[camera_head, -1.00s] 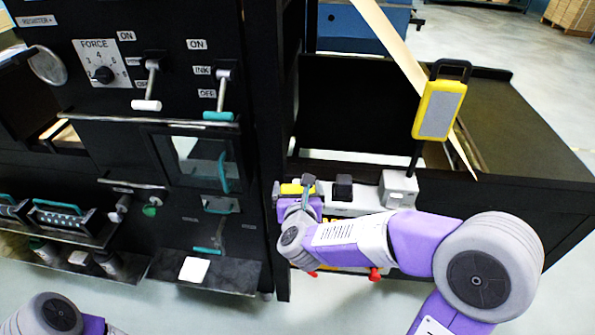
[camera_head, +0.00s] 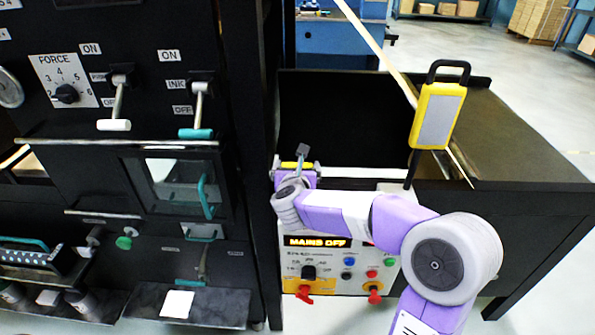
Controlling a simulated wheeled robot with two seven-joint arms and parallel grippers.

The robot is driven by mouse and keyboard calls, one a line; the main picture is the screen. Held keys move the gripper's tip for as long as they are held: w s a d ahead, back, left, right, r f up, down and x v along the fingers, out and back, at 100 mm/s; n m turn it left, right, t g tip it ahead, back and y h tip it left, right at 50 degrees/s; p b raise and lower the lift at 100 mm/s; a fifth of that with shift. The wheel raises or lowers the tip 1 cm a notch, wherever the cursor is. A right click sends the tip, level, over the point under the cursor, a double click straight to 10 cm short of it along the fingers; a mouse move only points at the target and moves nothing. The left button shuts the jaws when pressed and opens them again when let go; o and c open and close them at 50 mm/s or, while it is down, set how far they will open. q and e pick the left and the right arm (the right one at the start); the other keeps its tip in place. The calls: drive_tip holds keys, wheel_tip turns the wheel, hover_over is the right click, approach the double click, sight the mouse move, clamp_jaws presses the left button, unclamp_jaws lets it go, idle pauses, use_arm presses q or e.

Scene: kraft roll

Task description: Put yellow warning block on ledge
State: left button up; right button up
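A small yellow piece (camera_head: 290,165), which may be the warning block, shows at the end of my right arm, at the top left of the control box. My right gripper (camera_head: 301,163) is there, mostly hidden by its own wrist. A grey tip sticks up beside the yellow piece. I cannot tell whether the fingers hold it. The control box (camera_head: 335,270) has a lit "MAINS OFF" display and red knobs, and its upper part is covered by my arm. Which surface is the ledge is unclear. My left gripper is out of view.
A black machine (camera_head: 150,240) with levers fills the left, with a low shelf (camera_head: 225,308) bearing a white card (camera_head: 177,304). A yellow-framed lamp (camera_head: 437,115) stands on a post at the right. A dark bench (camera_head: 490,130) is behind it. Pale floor lies beyond.

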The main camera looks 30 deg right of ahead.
sight(297, 163)
drive_tip(key=w, duration=0.1)
drive_tip(key=w+d, duration=0.1)
drive_tip(key=shift+w+d, duration=0.3)
drive_tip(key=shift+w, duration=0.1)
wheel_tip(297, 163, down, 4)
drive_tip(key=shift+r+b, duration=0.2)
drive_tip(key=shift+b, duration=0.5)
drive_tip(key=shift+r, duration=0.1)
drive_tip(key=shift+f, duration=0.25)
drive_tip(key=o, duration=0.7)
drive_tip(key=shift+o, duration=0.2)
drive_tip(key=shift+s+r, duration=0.1)
